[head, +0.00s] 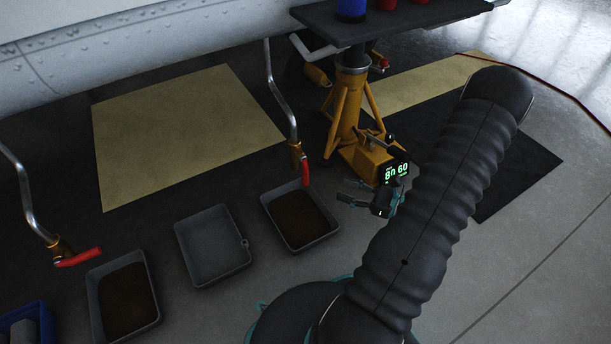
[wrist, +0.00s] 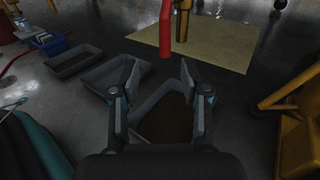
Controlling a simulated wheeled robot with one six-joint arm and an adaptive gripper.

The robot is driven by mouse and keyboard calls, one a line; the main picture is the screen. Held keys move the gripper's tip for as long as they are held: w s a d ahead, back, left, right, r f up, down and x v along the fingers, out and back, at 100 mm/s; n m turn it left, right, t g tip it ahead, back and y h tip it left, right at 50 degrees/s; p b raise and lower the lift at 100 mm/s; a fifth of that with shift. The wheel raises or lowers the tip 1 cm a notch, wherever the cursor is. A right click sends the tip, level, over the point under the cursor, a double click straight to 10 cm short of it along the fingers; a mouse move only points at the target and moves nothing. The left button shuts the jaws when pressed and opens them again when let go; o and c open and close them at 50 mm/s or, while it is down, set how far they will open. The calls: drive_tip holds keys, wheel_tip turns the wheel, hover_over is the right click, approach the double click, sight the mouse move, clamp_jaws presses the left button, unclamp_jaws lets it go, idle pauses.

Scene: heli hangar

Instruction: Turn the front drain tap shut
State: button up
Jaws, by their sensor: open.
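Two drain taps hang on bent metal pipes under the aircraft's belly. The right tap (head: 296,151) is brass with a red lever (head: 305,171) pointing down, in line with its pipe. The left tap (head: 60,248) has its red lever (head: 80,257) sticking out sideways. No label shows which is the front one. My gripper (head: 353,193) is open and empty, to the right of the right tap and apart from it. In the wrist view, a red lever (wrist: 166,28) and brass tap body (wrist: 183,22) stand beyond the open fingers (wrist: 160,72), slightly above them.
A tray with dark contents (head: 270,208) lies below the right tap; an empty tray (head: 181,238) and another dark-filled tray (head: 92,290) lie leftward. A yellow jack (head: 345,115) stands close behind my gripper, under a dark tabletop (head: 400,20). Open floor lies at right.

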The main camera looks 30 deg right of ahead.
sight(305, 174)
drive_tip(key=shift+t, duration=0.3)
drive_tip(key=x, duration=0.9)
drive_tip(key=b+x, duration=0.1)
drive_tip(key=x, duration=0.3)
drive_tip(key=shift+w+d+f, duration=0.15)
drive_tip(key=shift+w+f, duration=0.25)
clamp_jaws()
